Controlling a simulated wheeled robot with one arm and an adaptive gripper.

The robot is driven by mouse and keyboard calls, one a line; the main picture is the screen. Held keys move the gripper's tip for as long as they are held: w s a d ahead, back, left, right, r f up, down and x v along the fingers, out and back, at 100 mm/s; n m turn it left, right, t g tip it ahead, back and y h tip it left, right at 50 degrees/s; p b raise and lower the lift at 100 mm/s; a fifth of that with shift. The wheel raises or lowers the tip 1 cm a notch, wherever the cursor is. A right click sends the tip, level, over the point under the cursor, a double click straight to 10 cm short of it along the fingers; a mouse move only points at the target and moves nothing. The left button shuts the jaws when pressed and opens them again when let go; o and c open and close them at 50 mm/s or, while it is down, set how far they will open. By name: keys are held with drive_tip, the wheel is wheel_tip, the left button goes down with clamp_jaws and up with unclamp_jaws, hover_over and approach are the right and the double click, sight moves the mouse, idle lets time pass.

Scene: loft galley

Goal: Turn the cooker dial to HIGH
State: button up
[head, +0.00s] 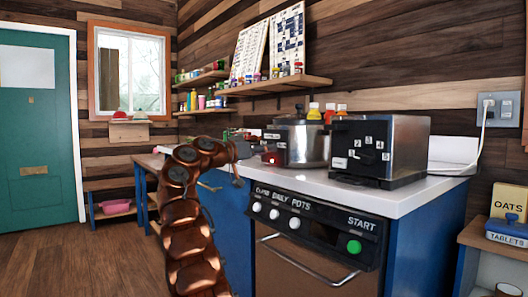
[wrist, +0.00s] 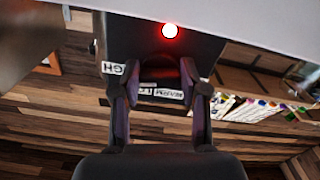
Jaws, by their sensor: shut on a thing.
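The cooker (head: 307,145) is a silver pot with a dark front, on the white counter left of a black appliance. In the wrist view its dark front panel (wrist: 205,48) carries a lit red lamp (wrist: 170,30), a partly covered label ending in "GH" (wrist: 113,68), and a WARM label beside another partly hidden one (wrist: 160,92). The dark dial (wrist: 160,70) sits between my fingers. My gripper (wrist: 161,82) is shut on the dial, one finger on each side. In the head view my gripper (head: 253,150) reaches the cooker's left front. The dial's pointer cannot be made out.
The black appliance (head: 400,145) with numbered labels stands close right of the cooker. Below is an oven front with white knobs (head: 274,213) and a green START button (head: 354,247). A shelf (head: 280,85) with jars hangs above. Open floor (head: 80,260) lies left.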

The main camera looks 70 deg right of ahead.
drive_tip(key=shift+w+f, duration=0.1)
drive_tip(key=shift+w, duration=0.05)
drive_tip(key=o, duration=1)
drive_tip(key=shift+o, duration=0.7)
drive_tip(key=shift+v, duration=0.95)
drive_tip(key=v, duration=1)
drive_tip(key=shift+a, duration=0.1)
